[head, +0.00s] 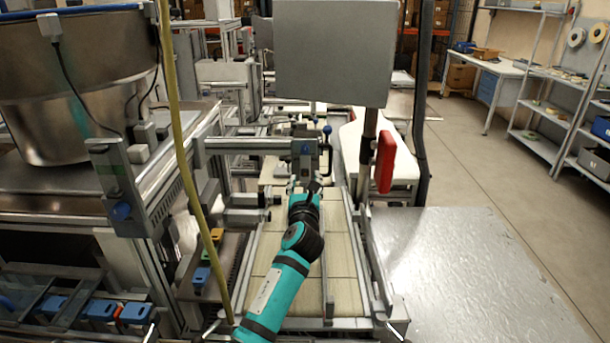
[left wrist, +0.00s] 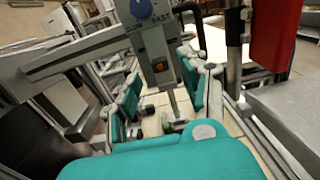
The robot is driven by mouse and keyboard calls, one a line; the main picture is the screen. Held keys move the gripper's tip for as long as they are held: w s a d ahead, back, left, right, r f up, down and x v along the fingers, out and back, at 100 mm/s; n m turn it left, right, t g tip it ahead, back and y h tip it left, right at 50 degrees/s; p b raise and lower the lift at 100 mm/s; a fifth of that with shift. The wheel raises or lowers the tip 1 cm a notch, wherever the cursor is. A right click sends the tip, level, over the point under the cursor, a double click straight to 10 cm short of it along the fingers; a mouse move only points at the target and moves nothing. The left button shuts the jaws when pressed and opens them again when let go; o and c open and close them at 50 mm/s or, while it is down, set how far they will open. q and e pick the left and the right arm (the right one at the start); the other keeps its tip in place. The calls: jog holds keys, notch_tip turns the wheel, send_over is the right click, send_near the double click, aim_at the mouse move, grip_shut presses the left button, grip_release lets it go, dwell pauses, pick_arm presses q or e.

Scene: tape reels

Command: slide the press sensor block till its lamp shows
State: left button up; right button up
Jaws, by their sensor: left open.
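A grey block with a blue knob (head: 304,148), which looks like the press sensor block, sits on a horizontal rail (head: 245,144). In the left wrist view the block (left wrist: 153,35) shows the blue knob, the word FAST and a small yellowish spot below. I cannot tell whether that spot is a lit lamp. My left gripper (head: 309,187) is open, in front of and below the block. In the left wrist view its teal fingers stand apart, with a grey upright stem between them in the picture. Whether a finger touches anything is unclear. My right gripper is out of view.
A grey panel (head: 335,50) on a post hangs above the rail. A red part (head: 386,162) is right of the post. A large metal bowl (head: 75,85) stands at left. A yellow hose (head: 187,170) runs down the left side. A bare metal table (head: 470,270) lies at right.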

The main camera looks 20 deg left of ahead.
aim_at(305, 174)
pick_arm(q)
jog(key=shift+x, duration=1.2)
jog(key=shift+w+a, duration=0.1)
jog(key=shift+w, duration=0.35)
grip_shut()
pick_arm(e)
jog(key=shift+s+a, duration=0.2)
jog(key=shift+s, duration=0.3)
